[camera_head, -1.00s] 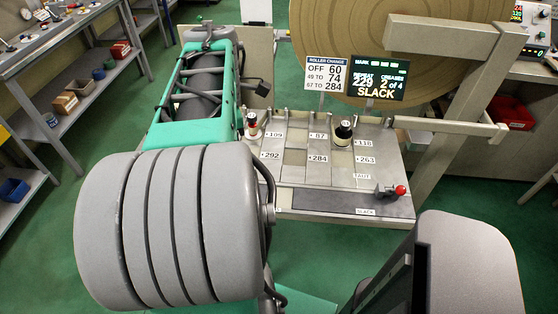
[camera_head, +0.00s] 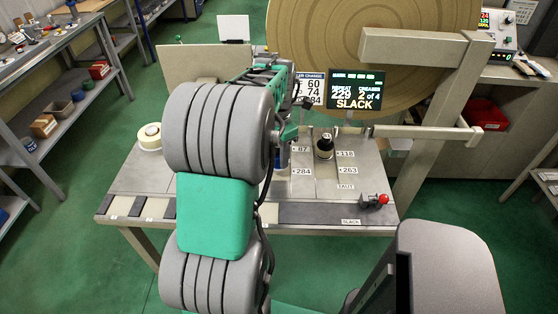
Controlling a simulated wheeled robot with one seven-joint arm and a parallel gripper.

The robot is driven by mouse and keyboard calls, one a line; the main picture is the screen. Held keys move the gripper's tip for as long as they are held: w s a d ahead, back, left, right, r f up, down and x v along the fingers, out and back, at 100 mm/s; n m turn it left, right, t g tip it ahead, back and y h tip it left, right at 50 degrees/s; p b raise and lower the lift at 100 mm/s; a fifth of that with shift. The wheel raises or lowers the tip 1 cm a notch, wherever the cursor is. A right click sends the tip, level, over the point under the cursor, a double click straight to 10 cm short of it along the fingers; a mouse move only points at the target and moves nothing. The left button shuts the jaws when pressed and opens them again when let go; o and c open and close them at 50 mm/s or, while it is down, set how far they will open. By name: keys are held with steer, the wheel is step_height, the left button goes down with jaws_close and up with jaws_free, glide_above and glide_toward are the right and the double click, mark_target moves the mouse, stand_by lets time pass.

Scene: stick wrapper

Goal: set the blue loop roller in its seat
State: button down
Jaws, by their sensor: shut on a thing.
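My arm reaches forward over the bench (camera_head: 130,180) and hides much of its middle. My gripper (camera_head: 287,142) is small and mostly hidden behind my arm, low over the bench. A sliver of a blue thing, apparently the blue loop roller (camera_head: 283,158), shows just below it. The seat plate (camera_head: 335,183) shows labels +87, +118, +284 and +263; which seat lies under the blue thing is hidden. A dark-topped roller (camera_head: 325,147) stands upright to the right of my gripper.
A display (camera_head: 356,90) reads repeat 229, creases 2 of 4, SLACK. A partly covered roller change sign (camera_head: 311,88) is beside it. A large tan roll (camera_head: 370,45) and a grey post (camera_head: 435,120) stand behind and right. A pale tape roll (camera_head: 150,136) lies at the bench's left.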

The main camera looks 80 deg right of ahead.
steer(key=shift+d+f, duration=0.15)
steer(key=shift+f, duration=0.8)
steer(key=shift+d+f, duration=0.1)
steer(key=shift+f, duration=0.8)
steer(key=shift+f, duration=0.2)
steer(key=c, duration=0.8)
jaws_free()
steer(key=shift+c, duration=0.2)
steer(key=shift+r, duration=0.1)
